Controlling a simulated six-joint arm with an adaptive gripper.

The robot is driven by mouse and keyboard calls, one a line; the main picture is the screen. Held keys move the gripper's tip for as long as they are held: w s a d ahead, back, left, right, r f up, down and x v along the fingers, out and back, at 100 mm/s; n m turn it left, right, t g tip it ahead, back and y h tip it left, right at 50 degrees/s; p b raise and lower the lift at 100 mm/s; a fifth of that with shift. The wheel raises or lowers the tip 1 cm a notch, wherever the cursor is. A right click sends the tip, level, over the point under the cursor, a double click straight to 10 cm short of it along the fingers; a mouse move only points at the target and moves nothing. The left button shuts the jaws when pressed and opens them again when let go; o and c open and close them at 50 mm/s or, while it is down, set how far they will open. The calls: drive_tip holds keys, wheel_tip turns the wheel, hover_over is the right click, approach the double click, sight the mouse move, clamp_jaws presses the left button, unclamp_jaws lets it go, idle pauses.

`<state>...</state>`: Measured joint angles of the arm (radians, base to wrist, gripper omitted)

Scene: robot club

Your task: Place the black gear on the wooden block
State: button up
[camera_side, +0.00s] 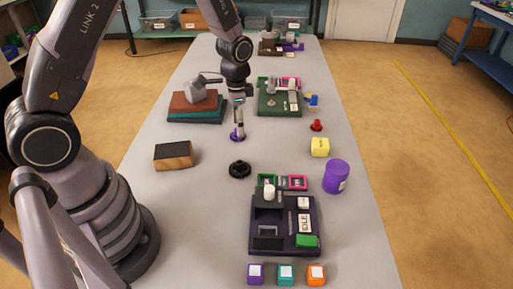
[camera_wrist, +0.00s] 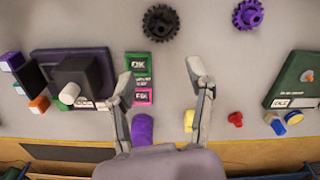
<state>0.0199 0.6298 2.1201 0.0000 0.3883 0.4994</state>
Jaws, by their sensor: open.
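The black gear (camera_side: 239,170) lies flat on the grey table near the middle; it also shows at the top of the wrist view (camera_wrist: 160,22). The wooden block (camera_side: 174,157), with a dark top and wood-coloured side, stands left of the gear in the side view. Its top looks bare, and it is not in the wrist view. My gripper (camera_side: 238,116) is above the table, beyond the black gear in the side view. In the wrist view its fingers (camera_wrist: 160,72) are spread apart with nothing between them, and the black gear is beyond the fingertips.
A purple gear (camera_side: 237,135) lies near my gripper in the side view. A purple cylinder (camera_side: 336,177), a yellow cube (camera_side: 320,147) and a red knob (camera_side: 316,125) stand right. A dark panel (camera_side: 262,230) is in front; stacked slabs (camera_side: 194,113) are far left. Table around the black gear is clear.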

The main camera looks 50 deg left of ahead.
sight(240, 162)
wheel_tip(240, 162, down, 14)
drive_tip(key=shift+a, duration=0.15)
idle(0.4)
clamp_jaws()
